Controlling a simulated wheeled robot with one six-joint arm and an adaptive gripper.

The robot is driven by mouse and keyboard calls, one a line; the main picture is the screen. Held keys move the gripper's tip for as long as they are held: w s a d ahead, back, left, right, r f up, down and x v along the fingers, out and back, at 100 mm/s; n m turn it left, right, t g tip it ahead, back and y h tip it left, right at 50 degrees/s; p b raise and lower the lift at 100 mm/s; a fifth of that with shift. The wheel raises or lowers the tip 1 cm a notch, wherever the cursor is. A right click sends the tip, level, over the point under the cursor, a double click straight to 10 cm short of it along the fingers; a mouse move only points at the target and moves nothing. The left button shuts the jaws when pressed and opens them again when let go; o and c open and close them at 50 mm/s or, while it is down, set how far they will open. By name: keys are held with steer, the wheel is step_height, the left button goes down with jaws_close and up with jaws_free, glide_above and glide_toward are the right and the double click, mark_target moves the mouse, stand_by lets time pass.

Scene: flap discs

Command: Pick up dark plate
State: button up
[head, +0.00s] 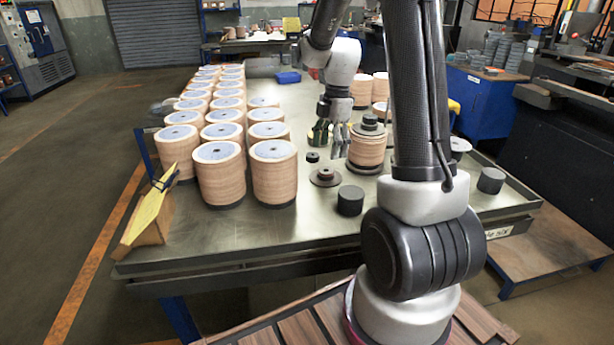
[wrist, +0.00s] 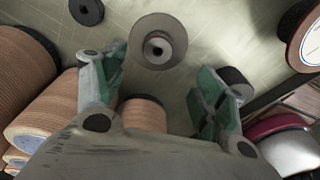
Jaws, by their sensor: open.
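A round dark plate (head: 325,182) with a raised hub lies flat on the metal table, in front of the stack at the centre right. In the wrist view the plate (wrist: 174,30) looks grey-brown with a dark hole in its hub, lying just beyond and between my fingertips. My gripper (head: 329,139) is open and empty, above and behind the plate in the head view. In the wrist view my gripper (wrist: 160,62) shows both green-padded fingers spread apart, with nothing between them touching.
A small dark disc (head: 313,157) and a dark cylinder (head: 350,201) lie close by. A wooden-coloured disc stack (head: 367,150) topped with dark parts stands to the right. Many disc stacks (head: 220,176) fill the left. The table's front strip (head: 250,235) is clear.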

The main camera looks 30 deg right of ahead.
mark_target(326, 169)
steer(key=shift+n, duration=0.3)
steer(key=f, duration=0.8)
steer(key=shift+w+a, duration=0.2)
steer(key=c, duration=1.4)
